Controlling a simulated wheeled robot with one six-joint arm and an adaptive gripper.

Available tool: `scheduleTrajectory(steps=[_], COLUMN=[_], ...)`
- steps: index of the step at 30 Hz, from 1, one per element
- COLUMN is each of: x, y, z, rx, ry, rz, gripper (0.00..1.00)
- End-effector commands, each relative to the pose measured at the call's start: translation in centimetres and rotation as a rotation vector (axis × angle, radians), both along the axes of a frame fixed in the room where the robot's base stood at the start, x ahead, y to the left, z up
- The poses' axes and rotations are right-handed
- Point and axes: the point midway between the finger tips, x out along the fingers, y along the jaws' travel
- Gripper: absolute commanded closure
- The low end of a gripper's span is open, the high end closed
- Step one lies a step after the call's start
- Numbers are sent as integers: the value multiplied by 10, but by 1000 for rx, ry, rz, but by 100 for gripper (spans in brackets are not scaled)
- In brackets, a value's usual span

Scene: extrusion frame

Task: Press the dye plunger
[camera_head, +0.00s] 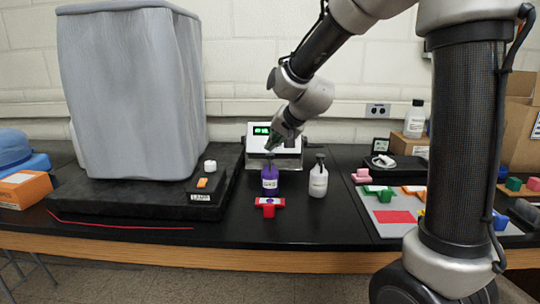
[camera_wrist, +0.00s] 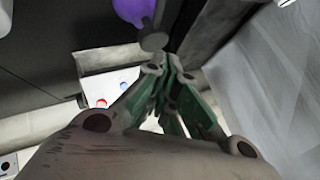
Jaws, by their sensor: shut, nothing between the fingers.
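A purple bottle (camera_head: 270,183) with a white label and a dark plunger top (camera_head: 268,158) stands upright on the black bench. My gripper (camera_head: 270,146) is shut and empty, pointing down just above that plunger. In the wrist view the green fingertips (camera_wrist: 156,66) are together, close to the grey round plunger head (camera_wrist: 153,39); I cannot tell whether they touch. Part of the purple bottle (camera_wrist: 133,8) shows at the top of that view. A similar white bottle (camera_head: 318,182) with a black plunger stands to the right.
A red T-shaped block (camera_head: 269,205) lies in front of the purple bottle. A scale with a green display (camera_head: 261,131) stands behind. A large grey covered item (camera_head: 130,90) on a dark slab is left. A grey mat (camera_head: 385,222) with coloured blocks lies right.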

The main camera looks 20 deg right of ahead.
Motion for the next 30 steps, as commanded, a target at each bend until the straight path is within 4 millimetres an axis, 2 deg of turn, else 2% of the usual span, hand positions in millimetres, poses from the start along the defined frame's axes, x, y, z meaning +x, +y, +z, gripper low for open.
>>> scheduleTrajectory(steps=[14,30], x=[0,0], y=[0,0], z=[6,53], rx=[-1,0], ry=[-2,-4], rz=[0,0], gripper=[100,100])
